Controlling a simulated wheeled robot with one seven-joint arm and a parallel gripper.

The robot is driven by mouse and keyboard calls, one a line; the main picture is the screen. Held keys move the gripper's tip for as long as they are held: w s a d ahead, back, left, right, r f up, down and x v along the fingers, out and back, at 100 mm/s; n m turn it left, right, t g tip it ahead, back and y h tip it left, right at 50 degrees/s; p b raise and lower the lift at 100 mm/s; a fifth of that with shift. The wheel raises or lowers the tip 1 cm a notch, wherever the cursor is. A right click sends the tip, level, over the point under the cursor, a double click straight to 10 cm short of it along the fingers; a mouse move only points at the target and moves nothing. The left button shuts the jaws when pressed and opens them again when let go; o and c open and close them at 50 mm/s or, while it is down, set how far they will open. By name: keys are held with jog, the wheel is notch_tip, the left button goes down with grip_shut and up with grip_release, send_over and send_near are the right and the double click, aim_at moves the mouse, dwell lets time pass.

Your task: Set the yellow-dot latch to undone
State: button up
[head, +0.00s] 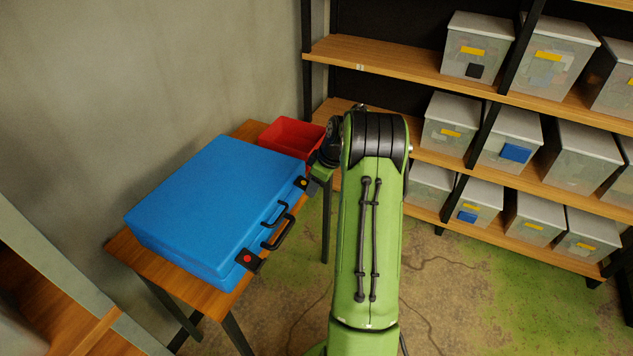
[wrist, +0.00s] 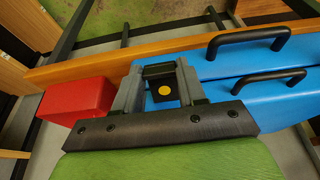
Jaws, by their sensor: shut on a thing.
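The blue case (head: 205,205) lies closed on a small wooden table. Its yellow-dot latch (head: 302,183) is at the far end of its front side, a dark plate with a yellow dot. In the wrist view the yellow-dot latch (wrist: 163,94) sits between the two grey fingers of my gripper (wrist: 158,85), which are shut on it. In the head view my gripper (head: 320,172) is at that corner, partly hidden by my arm. The fingers hide the latch's sides, so I cannot tell its exact position.
A red-dot latch (head: 248,259) sits at the case's near end, with black handles (head: 278,229) between the latches. A red bin (head: 292,137) stands behind the case on the wooden table (head: 122,248). Shelves (head: 420,66) with grey boxes stand at right. The floor in front is open.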

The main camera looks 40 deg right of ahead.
dwell(0.4)
jog(key=o, duration=1.1)
jog(key=shift+c, duration=0.2)
jog(key=p+v, duration=0.3)
jog(key=v, duration=1.2)
jog(key=shift+r, duration=0.4)
